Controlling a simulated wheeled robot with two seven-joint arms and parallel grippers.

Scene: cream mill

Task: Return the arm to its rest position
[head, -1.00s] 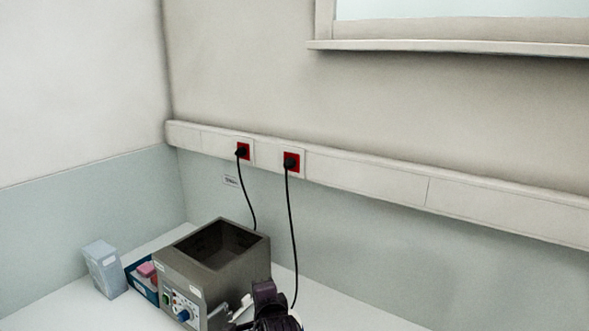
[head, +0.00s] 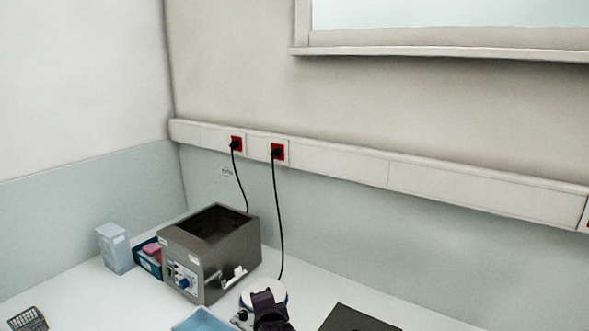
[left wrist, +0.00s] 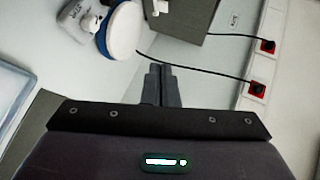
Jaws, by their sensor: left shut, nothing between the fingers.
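My left gripper (left wrist: 161,84) shows in the left wrist view with its two dark fingers pressed together and nothing between them. It points over the white bench. A dark part of my left arm (head: 268,308) shows at the bottom of the head view, in front of a round white-topped device with a blue rim (head: 250,294). That device also shows in the left wrist view (left wrist: 125,29), beyond the fingers and to their left. My right gripper is in neither view.
A grey metal bath (head: 233,266) stands on the bench, with cords to red wall sockets (head: 278,152). Left of it are a blue box with pink contents (head: 150,266) and a pale carton (head: 115,247). A blue tray (head: 203,321), dark plate (head: 358,319) and rack (head: 28,320) lie in front.

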